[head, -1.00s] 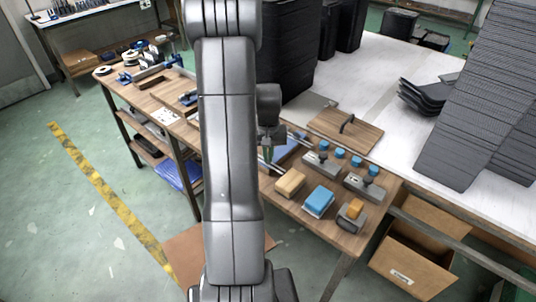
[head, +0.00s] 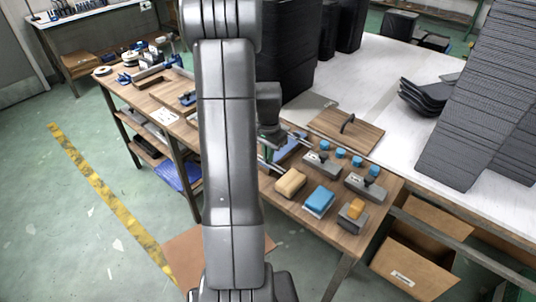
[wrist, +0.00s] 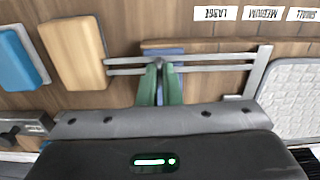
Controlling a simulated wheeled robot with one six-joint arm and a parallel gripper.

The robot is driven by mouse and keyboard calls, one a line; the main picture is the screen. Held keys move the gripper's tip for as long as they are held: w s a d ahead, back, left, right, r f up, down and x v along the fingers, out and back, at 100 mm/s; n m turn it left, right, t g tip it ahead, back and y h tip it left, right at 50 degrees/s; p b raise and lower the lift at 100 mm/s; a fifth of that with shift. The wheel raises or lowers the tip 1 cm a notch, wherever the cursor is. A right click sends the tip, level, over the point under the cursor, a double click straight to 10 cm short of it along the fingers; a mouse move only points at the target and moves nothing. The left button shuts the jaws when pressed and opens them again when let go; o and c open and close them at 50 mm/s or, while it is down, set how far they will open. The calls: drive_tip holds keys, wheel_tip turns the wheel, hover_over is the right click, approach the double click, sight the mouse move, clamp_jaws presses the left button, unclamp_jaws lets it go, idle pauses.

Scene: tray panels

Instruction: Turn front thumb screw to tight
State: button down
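In the wrist view the two green fingers of my gripper (wrist: 161,72) point at a fixture of parallel grey metal rails (wrist: 220,64) over a blue strip. The fingertips are close together at the rails, with a narrow gap between them. A small grey part shows at the tips, but I cannot tell whether it is gripped. No thumb screw can be made out clearly there; the fingers may hide it. In the head view my gripper (head: 266,152) is low over the bench, partly behind my arm, beside the blue part of the fixture (head: 290,147).
Tan (head: 290,182) and blue (head: 319,201) blocks lie near the fixture. A wooden board with a handle (head: 345,130) lies behind. Tall black stacks (head: 286,60) rise beyond the bench.

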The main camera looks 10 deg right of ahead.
drive_tip(key=shift+m, duration=0.3)
drive_tip(key=c, duration=1.6)
unclamp_jaws()
drive_tip(key=shift+r, duration=0.15)
wheel_tip(320, 180, up, 14)
drive_tip(key=shift+f, duration=0.2)
drive_tip(key=shift+f, duration=0.15)
wheel_tip(320, 180, down, 14)
drive_tip(key=shift+r, duration=0.15)
